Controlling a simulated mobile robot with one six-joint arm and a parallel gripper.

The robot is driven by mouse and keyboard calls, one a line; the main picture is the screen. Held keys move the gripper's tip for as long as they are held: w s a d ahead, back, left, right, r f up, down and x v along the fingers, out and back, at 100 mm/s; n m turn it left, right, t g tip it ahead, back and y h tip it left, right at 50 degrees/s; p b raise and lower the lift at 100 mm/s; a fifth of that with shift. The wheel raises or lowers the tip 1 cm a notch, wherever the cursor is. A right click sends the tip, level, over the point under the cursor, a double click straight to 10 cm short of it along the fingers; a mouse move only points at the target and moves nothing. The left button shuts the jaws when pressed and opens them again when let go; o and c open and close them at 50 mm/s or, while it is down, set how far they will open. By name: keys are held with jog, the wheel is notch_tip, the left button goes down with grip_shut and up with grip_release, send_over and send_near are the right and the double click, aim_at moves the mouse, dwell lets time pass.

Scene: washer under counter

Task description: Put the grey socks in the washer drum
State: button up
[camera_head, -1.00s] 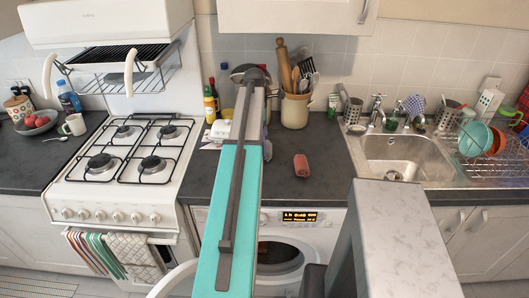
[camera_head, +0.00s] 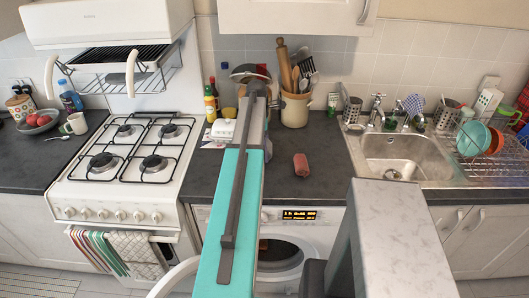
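The washer (camera_head: 325,240) stands under the counter, with a lit display on its front panel. Its round drum opening (camera_head: 283,258) shows dark inside, partly hidden behind my arm and a dark part at the lower right. A white curved rim at the lower left (camera_head: 172,277) looks like the washer door swung open to the left. I cannot make out the grey socks. My teal and grey arm reaches up the middle of the picture over the counter. I cannot see my gripper's fingers.
A reddish-brown block (camera_head: 301,165) lies on the dark counter (camera_head: 325,150). The stove (camera_head: 130,150) is left, the sink (camera_head: 395,158) and dish rack right. A utensil crock (camera_head: 295,110) stands at the back. A grey marbled block (camera_head: 410,240) fills the lower right foreground.

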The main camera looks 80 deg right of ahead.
jog(key=c, duration=1.2)
jog(key=shift+c, duration=0.2)
jog(key=shift+r, duration=0.2)
jog(key=shift+r+b, duration=0.8)
jog(key=shift+r, duration=0.55)
jog(key=shift+a+r, duration=0.15)
jog(key=shift+r, duration=0.05)
jog(key=a+b, duration=0.1)
jog(key=a, duration=0.4)
jog(key=s+a+r+b, duration=0.1)
jog(key=a, duration=0.4)
jog(key=s+a+b, duration=0.1)
jog(key=a+b, duration=0.1)
jog(key=a, duration=0.3)
jog(key=shift+s+r, duration=0.2)
jog(key=shift+s, duration=0.05)
jog(key=shift+a, duration=0.25)
